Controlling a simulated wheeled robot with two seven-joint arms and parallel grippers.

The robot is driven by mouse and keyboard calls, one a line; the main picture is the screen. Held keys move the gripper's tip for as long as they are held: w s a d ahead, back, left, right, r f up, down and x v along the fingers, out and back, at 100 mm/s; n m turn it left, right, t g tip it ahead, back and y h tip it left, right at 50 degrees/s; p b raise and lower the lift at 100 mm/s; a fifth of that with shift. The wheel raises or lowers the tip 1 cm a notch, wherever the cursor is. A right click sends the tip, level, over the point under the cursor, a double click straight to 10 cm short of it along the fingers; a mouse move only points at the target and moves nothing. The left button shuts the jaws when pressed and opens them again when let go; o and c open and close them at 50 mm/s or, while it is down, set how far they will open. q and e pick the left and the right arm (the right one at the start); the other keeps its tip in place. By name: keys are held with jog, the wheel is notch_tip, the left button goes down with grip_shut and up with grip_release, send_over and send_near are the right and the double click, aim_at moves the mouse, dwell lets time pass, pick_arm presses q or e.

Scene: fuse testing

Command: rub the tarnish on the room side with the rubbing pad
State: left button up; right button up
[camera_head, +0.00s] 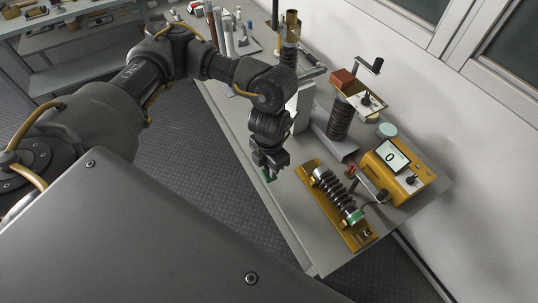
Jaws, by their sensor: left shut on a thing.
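My left gripper (270,172) is low over the left edge of the grey bench, fingers pointing down. It is shut on a small green thing, apparently the rubbing pad (270,177), mostly hidden by the fingers. To its right, a dark ribbed fuse (333,191) lies in a yellow base (313,205), apart from the gripper. A green band (356,216) shows at the fuse's near end. The tarnish is too small to make out for certain. My right gripper is not in view.
A yellow tester (412,178) with a display reading 0 stands right of the fuse, with a red-ended clip (351,171) between them. A ribbed post with a crank (341,122) and a pale green disc (386,130) stand behind. The bench's front left strip is clear.

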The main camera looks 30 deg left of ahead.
pick_arm(q)
jog(key=shift+c, duration=1)
jog(key=n, duration=0.6)
jog(key=shift+f, duration=0.15)
jog(key=n, duration=0.5)
jog(key=shift+a+f, duration=0.1)
jog(key=shift+a, duration=0.05)
jog(key=n, duration=0.8)
jog(key=shift+w+a+f, duration=0.1)
jog(key=shift+a+f, duration=0.05)
jog(key=n, duration=0.2)
jog(key=shift+n, duration=0.4)
jog(key=n, duration=0.7)
jog(key=shift+a+f, duration=0.15)
jog(key=shift+a, duration=0.05)
